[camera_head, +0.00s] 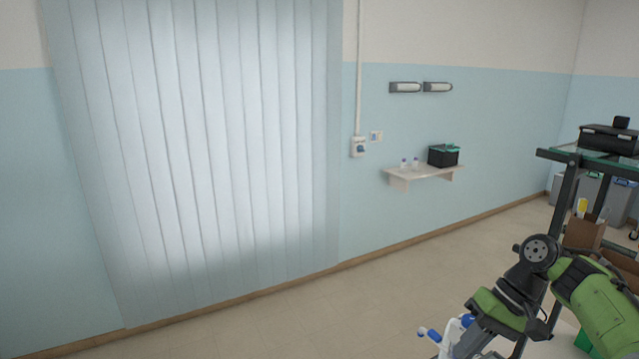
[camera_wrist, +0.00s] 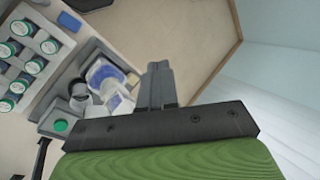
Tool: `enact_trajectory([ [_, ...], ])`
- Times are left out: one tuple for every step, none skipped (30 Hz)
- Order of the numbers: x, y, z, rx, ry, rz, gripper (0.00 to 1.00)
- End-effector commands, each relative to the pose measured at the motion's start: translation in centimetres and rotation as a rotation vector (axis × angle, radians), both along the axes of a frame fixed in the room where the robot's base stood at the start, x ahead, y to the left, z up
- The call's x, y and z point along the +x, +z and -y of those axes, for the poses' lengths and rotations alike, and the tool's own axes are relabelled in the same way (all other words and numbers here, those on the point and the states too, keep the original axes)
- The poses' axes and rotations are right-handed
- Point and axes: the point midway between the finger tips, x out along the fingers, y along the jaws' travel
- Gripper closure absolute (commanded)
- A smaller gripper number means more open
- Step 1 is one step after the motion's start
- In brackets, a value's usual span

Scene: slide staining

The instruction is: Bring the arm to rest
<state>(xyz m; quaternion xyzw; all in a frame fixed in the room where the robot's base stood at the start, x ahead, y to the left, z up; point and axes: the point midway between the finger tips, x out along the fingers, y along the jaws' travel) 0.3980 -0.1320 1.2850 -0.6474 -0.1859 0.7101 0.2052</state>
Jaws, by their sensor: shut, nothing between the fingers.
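My arm, green with dark joints, shows at the lower right of the head view. It bends at a dark round joint and runs down toward the bottom edge, where its end is cut off. In the wrist view my gripper (camera_wrist: 158,82) has its two grey fingers together with nothing between them. The fingers point over the floor, just right of a grey tray (camera_wrist: 118,58) in the picture. I cannot tell the height between them.
The wrist view shows several green-capped jars (camera_wrist: 12,48) in a rack, and a blue-and-white item (camera_wrist: 104,74) in the tray. In the head view, a dark-framed rack (camera_head: 562,190) stands close to my arm. A wall shelf (camera_head: 425,174) holds a black box (camera_head: 443,156). Floor (camera_head: 330,310) beside the blinds is clear.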

Motion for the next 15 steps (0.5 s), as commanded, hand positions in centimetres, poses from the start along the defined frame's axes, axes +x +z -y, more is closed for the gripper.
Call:
enact_trajectory([
  [-0.2,-0.1,-1.9,-0.045,0.023,-0.008,1.00],
  [-0.4,0.0,-3.0,-0.073,0.035,-0.012,1.00],
  [-0.8,0.1,-4.5,-0.114,0.046,-0.016,1.00],
  [-1.2,0.1,-5.7,-0.147,0.056,-0.016,1.00],
  [-1.7,0.1,-6.9,-0.184,0.063,-0.014,1.00],
  [-2.5,0.1,-8.5,-0.238,0.070,-0.007,1.00],
  [-3.3,0.1,-9.7,-0.280,0.071,0.003,1.00],
  [-4.1,0.0,-10.7,-0.320,0.070,0.016,1.00],
  [-5.3,0.0,-11.8,-0.370,0.067,0.041,1.00],
  [-6.3,0.0,-12.5,-0.406,0.059,0.061,1.00],
  [-7.3,-0.1,-13.2,-0.439,0.054,0.086,1.00],
  [-8.8,-0.1,-13.8,-0.479,0.041,0.123,1.00],
  [-9.9,-0.2,-14.1,-0.506,0.031,0.154,1.00],
  [-11.0,-0.3,-14.4,-0.529,0.019,0.188,1.00],
  [-12.6,-0.5,-14.6,-0.555,0.002,0.234,1.00],
])
